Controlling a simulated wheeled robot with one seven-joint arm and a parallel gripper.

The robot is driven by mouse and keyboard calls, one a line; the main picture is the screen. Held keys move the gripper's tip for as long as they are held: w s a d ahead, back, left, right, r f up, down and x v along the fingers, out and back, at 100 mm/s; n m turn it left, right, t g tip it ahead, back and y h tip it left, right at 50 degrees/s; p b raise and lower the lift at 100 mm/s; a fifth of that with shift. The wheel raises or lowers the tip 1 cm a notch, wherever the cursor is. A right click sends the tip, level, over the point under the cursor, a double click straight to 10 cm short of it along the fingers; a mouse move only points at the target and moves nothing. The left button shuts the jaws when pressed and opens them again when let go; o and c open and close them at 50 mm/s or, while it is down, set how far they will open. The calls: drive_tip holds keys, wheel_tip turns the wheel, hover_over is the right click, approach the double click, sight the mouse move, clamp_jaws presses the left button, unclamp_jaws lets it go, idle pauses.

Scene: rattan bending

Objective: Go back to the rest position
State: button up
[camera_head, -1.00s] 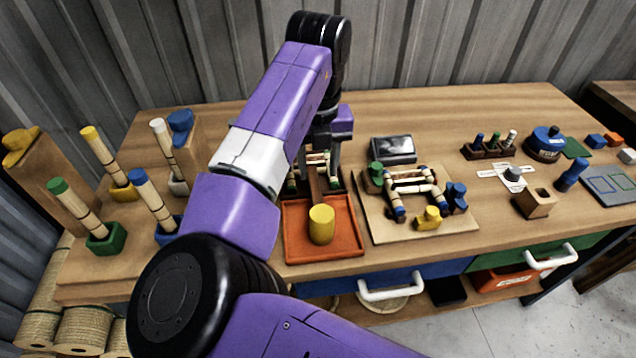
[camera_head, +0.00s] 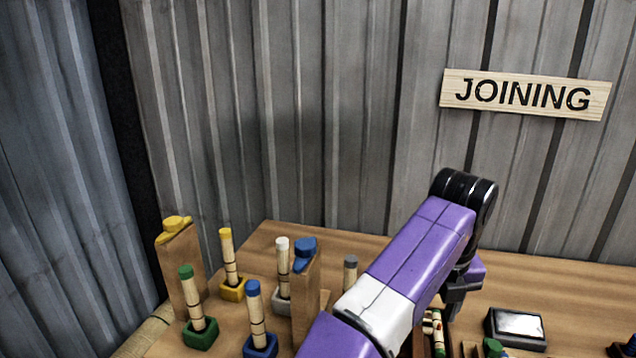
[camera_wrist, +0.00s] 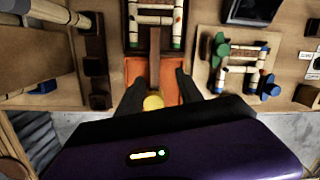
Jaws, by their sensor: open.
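My purple arm reaches over the workbench (camera_head: 385,250) in the head view. My gripper (camera_head: 452,300) hangs down at its far end, partly hidden by the arm. In the wrist view my gripper (camera_wrist: 153,88) has its two dark fingers apart with nothing held between them. Below the fingers lie an orange tray (camera_wrist: 136,72) and a yellow cylinder (camera_wrist: 153,102), both lower than the fingertips. A rattan frame (camera_wrist: 155,20) lies just beyond the tray.
Rattan poles with green (camera_head: 197,310), yellow (camera_head: 228,260), white and blue caps stand in coloured holders at left. Wooden posts (camera_head: 308,290) rise among them. A fixture with a rattan frame (camera_wrist: 240,68) lies right of the tray. A JOINING sign (camera_head: 525,95) hangs on the wall.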

drive_tip(key=w+d+r+n+t+h, duration=0.3)
drive_tip(key=d+r+n+t+h, duration=0.25)
drive_tip(key=d+n, duration=0.25)
drive_tip(key=w+d+r+n+t+h, duration=0.3)
drive_tip(key=d+r+n+t+h, duration=0.15)
drive_tip(key=d+r+n, duration=0.3)
drive_tip(key=s+a+f+n+t+y, duration=0.5)
drive_tip(key=s+a+n, duration=0.2)
drive_tip(key=s+n, duration=0.4)
drive_tip(key=s+a+f+n+t+y, duration=0.45)
drive_tip(key=s+a+n+y, duration=0.2)
drive_tip(key=s+n, duration=0.4)
drive_tip(key=s+a+f+g, duration=0.1)
drive_tip(key=s+f, duration=0.3)
drive_tip(key=s, duration=0.4)
drive_tip(key=s+a+f+g, duration=0.2)
drive_tip(key=s+f+g, duration=0.1)
drive_tip(key=s, duration=0.6)
drive_tip(key=s+a+f+g, duration=0.2)
drive_tip(key=s+f, duration=0.3)
drive_tip(key=s, duration=0.4)
drive_tip(key=shift+s+f+h, duration=0.2)
drive_tip(key=shift+h, duration=0.15)
